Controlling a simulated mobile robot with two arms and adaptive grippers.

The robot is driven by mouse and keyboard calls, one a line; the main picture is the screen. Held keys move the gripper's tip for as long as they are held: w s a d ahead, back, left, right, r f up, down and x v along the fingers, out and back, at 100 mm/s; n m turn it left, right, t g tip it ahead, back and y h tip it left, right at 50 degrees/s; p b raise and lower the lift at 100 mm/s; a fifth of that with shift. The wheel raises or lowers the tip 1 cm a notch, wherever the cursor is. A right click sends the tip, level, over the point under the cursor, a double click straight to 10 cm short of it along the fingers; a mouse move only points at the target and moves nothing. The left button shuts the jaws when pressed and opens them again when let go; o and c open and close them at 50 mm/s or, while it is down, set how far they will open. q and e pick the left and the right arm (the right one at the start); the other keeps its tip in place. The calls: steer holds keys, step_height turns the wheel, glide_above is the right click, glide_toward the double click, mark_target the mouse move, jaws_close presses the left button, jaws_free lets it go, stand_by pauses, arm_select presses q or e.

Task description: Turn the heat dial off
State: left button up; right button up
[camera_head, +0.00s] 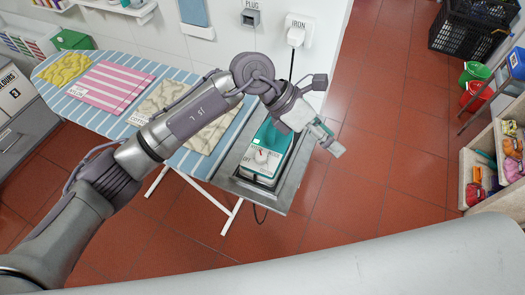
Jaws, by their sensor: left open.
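A teal and white iron (268,138) stands on a grey metal rest (287,187) at the right end of the ironing board. Its white heat dial (261,156) faces up at the near end and carries a small red mark. The word OFF is printed to the left of the dial, and the red mark appears to point away from it. My left gripper (331,138) is open and empty, to the upper right of the dial and apart from it. My left arm crosses above the board and partly hides the iron's far end. My right gripper is not in view.
The striped ironing board (163,72) carries yellow, pink striped and beige cloths. A wall socket labelled IRON (296,37) holds a plug with a black cord. Shelves (478,160), buckets and a black crate (462,35) stand at the right. The red tile floor between is clear.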

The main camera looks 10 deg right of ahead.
arm_select(q)
steer(key=w+a+f+m+t+y, duration=0.1)
steer(key=w+a+f+t+y, duration=0.1)
steer(key=w+a+y, duration=0.15)
steer(key=t+y, duration=0.2)
steer(key=y, duration=0.4)
glide_toward(262, 155)
steer(key=shift+h, duration=0.25)
steer(key=f+p, duration=0.1)
steer(key=f, duration=0.1)
steer(key=f+p, duration=0.2)
steer(key=f, duration=0.1)
steer(key=f+p, duration=0.1)
steer(key=f, duration=0.1)
steer(key=shift+s+a+f, duration=0.15)
steer(key=shift+s+f, duration=0.1)
steer(key=shift+f, duration=0.15)
steer(key=shift+f+p, duration=0.35)
steer(key=shift+f, duration=0.2)
jaws_close()
